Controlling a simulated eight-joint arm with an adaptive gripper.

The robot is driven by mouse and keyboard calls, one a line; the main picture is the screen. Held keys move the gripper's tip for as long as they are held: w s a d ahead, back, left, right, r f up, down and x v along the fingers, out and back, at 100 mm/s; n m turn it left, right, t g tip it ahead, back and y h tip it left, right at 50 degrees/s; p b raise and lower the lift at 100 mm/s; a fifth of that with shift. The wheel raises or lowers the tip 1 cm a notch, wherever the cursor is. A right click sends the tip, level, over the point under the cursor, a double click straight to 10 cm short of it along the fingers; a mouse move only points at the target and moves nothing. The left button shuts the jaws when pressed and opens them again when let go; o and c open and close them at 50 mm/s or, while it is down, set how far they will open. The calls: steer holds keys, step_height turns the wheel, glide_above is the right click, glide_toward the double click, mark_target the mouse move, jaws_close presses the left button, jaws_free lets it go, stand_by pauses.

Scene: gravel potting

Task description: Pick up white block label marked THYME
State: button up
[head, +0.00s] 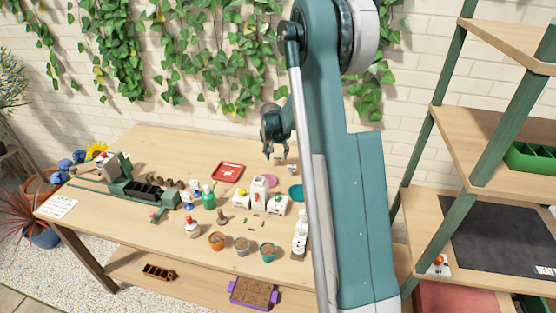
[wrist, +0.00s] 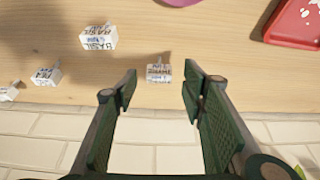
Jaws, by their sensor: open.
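A small white block label (wrist: 158,73) lies on the wooden table near its wall-side edge, in the middle of the wrist view. Its small dark print appears upside down and seems to read THYME. My gripper (wrist: 160,90) is open and empty, with the block seen between and just beyond its two green fingers, not touching it. In the head view my gripper (head: 268,154) hangs over the back of the table, close to small white blocks; I cannot tell there which one is THYME.
A white BASIL block (wrist: 98,37) and a smaller block (wrist: 46,73) lie to the left in the wrist view. A red tray (wrist: 283,30) is at the upper right. The brick wall (wrist: 50,130) is close behind the table edge. Pots and bottles crowd the table's front.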

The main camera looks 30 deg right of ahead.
mark_target(278, 156)
steer(key=shift+b+x, duration=0.5)
steer(key=shift+x, duration=2.1)
steer(key=shift+d, duration=0.1)
steer(key=shift+r, duration=0.1)
steer(key=c, duration=0.8)
